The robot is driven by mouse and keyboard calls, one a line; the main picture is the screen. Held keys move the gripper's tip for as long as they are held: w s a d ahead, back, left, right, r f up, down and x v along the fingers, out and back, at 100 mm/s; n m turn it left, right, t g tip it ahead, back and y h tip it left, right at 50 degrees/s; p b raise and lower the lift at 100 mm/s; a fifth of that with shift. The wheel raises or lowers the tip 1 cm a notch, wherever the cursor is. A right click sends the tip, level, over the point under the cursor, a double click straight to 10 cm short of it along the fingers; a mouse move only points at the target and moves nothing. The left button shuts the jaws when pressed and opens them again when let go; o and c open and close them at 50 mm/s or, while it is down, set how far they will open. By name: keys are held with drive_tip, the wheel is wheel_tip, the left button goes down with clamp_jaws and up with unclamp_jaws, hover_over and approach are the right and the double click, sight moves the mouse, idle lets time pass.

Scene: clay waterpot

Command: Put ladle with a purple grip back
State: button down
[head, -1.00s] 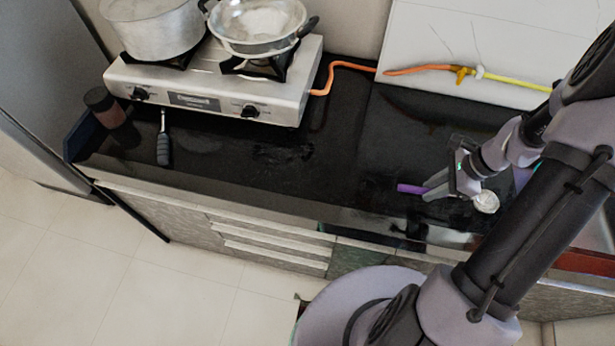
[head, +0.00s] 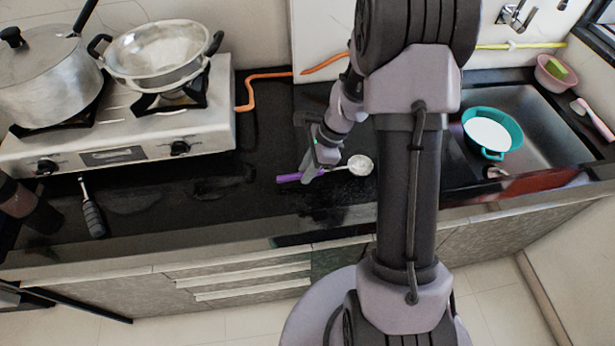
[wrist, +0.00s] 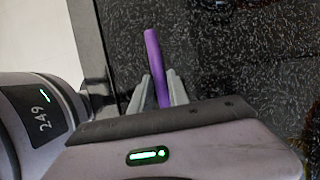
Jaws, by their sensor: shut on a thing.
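The ladle has a purple grip (head: 289,177) and a round pale metal bowl (head: 361,165). My gripper (head: 308,176) is shut on the ladle and holds it near-level, over the black counter, with the grip pointing left and the bowl to the right. I cannot tell how far it is above the counter. In the wrist view the purple grip (wrist: 153,60) sticks out between the two grey fingers (wrist: 158,92); the bowl is hidden there.
A stove (head: 128,136) with a lidded pot (head: 45,75) and a two-handled pan (head: 160,52) stands left. A dark-handled utensil (head: 92,208) lies before it. A sink (head: 530,110) with a teal bowl (head: 491,128) is right. The counter (head: 215,205) left of my gripper is clear.

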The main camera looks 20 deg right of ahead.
drive_tip(key=shift+f+b, duration=0.3)
drive_tip(key=shift+f, duration=0.8)
drive_tip(key=c, duration=1.3)
unclamp_jaws()
drive_tip(key=shift+o, duration=0.2)
drive_tip(key=shift+r, duration=0.1)
drive_tip(key=p+v, duration=0.6)
drive_tip(key=v, duration=0.6)
drive_tip(key=s+a+r+n+t+h, duration=0.1)
drive_tip(key=s+a+r+n, duration=0.1)
drive_tip(key=a+r+n, duration=0.3)
drive_tip(key=s+a+r+n, duration=0.1)
drive_tip(key=a+r, duration=0.1)
drive_tip(key=r, duration=0.5)
drive_tip(key=s+a+r+n+t, duration=0.1)
drive_tip(key=s+a+r+n, duration=0.3)
drive_tip(key=s, duration=0.3)
drive_tip(key=s+a+r+n+t+h, duration=0.1)
drive_tip(key=s+a+r+n+t, duration=0.1)
drive_tip(key=s+a+r+n, duration=0.3)
drive_tip(key=shift+s+n+t, duration=0.3)
drive_tip(key=shift+s+n, duration=0.7)
drive_tip(key=shift+s, duration=0.15)
